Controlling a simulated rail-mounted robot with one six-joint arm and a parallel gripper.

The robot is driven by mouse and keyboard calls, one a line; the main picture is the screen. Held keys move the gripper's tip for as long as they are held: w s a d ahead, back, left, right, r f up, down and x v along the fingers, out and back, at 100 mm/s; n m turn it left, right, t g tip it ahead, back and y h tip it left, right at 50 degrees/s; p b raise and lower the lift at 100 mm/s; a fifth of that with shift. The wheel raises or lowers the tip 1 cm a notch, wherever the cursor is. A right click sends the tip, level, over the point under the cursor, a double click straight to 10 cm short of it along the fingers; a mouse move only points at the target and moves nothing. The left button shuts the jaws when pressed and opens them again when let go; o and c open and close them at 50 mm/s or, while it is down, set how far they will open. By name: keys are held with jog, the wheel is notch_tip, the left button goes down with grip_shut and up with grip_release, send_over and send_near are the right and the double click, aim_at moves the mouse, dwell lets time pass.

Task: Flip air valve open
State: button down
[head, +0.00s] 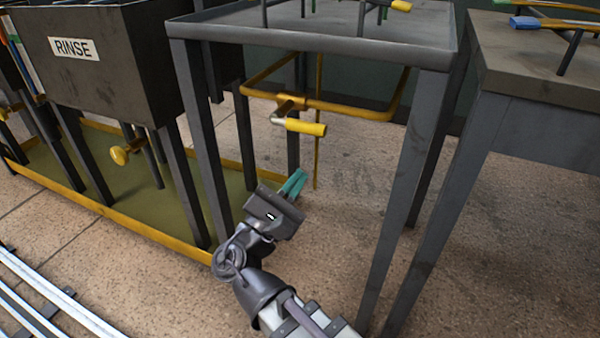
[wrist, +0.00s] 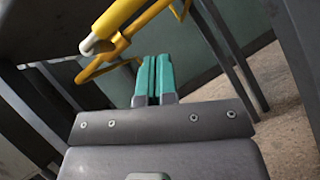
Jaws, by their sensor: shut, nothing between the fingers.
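The air valve is a yellow lever handle (head: 304,127) with a pale metal stub, on a yellow pipe (head: 345,107) under the grey table. The handle points to the right in the head view. In the wrist view the yellow handle (wrist: 118,20) is ahead and up to the left of the fingers, its pale end towards me. My gripper (head: 293,184) is below the handle and apart from it. Its teal fingers (wrist: 154,78) are shut together with nothing between them. No part of the valve is hidden by the gripper in the head view.
The grey table (head: 330,45) stands over the pipe, with legs on either side of my arm. A dark tank marked RINSE (head: 115,60) stands left, with a yellow knob (head: 120,155) below. Another table (head: 540,80) is at right. Open floor lies beneath the pipe.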

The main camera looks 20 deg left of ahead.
jog(key=s+f+b, duration=0.3)
jog(key=s+f, duration=0.1)
jog(key=s, duration=0.2)
jog(key=shift+s+a, duration=0.2)
jog(key=shift+a, duration=0.1)
